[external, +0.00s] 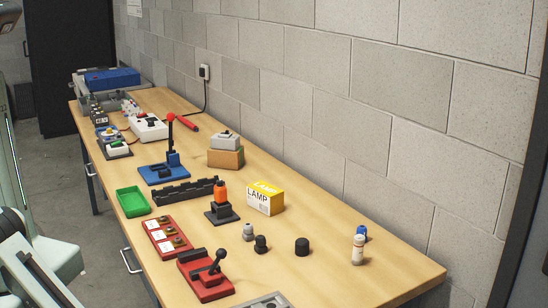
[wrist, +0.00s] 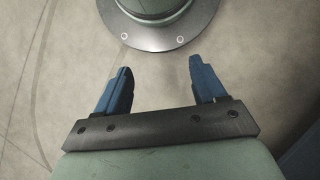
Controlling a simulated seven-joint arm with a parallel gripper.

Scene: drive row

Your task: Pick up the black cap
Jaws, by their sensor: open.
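A short black cylinder that looks like the black cap (external: 302,246) stands on the wooden bench near its right end in the external view. A smaller black piece with a narrower top (external: 260,243) stands to its left, and I cannot tell for certain which of the two is the cap. My gripper (wrist: 161,78) shows in the wrist view with its two blue fingers wide apart and nothing between them. It points at the floor and my round base plate, away from the bench. No cap shows in the wrist view.
Near the black pieces stand a grey piece (external: 248,232), a cream bottle (external: 357,250), a blue piece (external: 362,233) and a yellow lamp box (external: 265,198). A red lever block (external: 206,275) sits at the front edge. The bench's right end (external: 405,272) is bare. A block wall runs behind.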

